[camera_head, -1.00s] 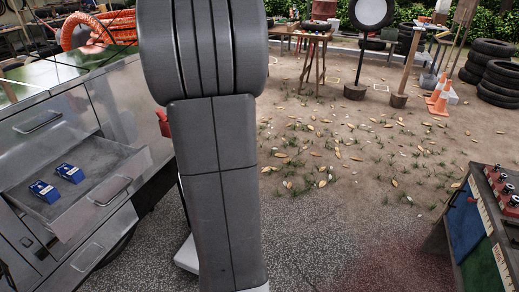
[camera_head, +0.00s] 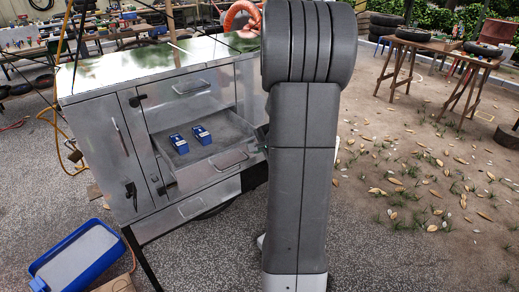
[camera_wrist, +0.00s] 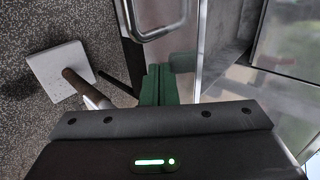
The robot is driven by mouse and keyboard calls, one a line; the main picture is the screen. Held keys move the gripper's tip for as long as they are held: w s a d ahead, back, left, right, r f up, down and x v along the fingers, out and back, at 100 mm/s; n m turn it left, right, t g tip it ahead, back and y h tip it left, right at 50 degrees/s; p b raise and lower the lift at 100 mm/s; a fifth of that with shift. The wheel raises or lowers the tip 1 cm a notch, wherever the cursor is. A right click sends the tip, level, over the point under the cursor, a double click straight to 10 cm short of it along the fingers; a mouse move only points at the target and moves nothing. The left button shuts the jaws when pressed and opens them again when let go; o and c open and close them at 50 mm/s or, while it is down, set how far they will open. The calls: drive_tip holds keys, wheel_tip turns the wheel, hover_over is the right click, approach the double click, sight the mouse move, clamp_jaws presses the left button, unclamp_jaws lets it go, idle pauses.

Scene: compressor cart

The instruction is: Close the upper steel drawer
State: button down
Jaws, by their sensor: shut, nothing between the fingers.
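The steel cart (camera_head: 115,140) stands at the left of the head view. Its open steel drawer (camera_head: 211,160) is pulled well out, below a shut front panel with a handle (camera_head: 190,87). Two blue boxes (camera_head: 190,139) lie in the open drawer. A lower drawer (camera_head: 195,205) looks shut. In the wrist view, my gripper (camera_wrist: 160,85) has its green fingers together and empty. They are close to the shiny face of a drawer front (camera_wrist: 190,45), just below a bar handle (camera_wrist: 155,22); contact cannot be told. My arm hides the gripper in the head view.
A blue tray (camera_head: 80,262) lies on the ground at the lower left. Wooden stands (camera_head: 440,65) are at the back right, and the leaf-strewn ground (camera_head: 430,180) before them is open. A pale base plate with a post (camera_wrist: 62,75) shows in the wrist view.

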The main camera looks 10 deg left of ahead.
drive_tip(key=p, duration=0.8)
approach(224, 130)
drive_tip(key=w+a, duration=0.1)
drive_tip(key=w+a+f, duration=0.1)
drive_tip(key=a, duration=0.1)
drive_tip(key=w+a+f, duration=0.1)
drive_tip(key=w+a, duration=0.1)
drive_tip(key=shift+w+a+f, duration=0.1)
drive_tip(key=shift+a+f, duration=0.05)
drive_tip(key=shift+f, duration=0.05)
drive_tip(key=shift+r, duration=0.1)
drive_tip(key=shift+w+a+r, duration=0.1)
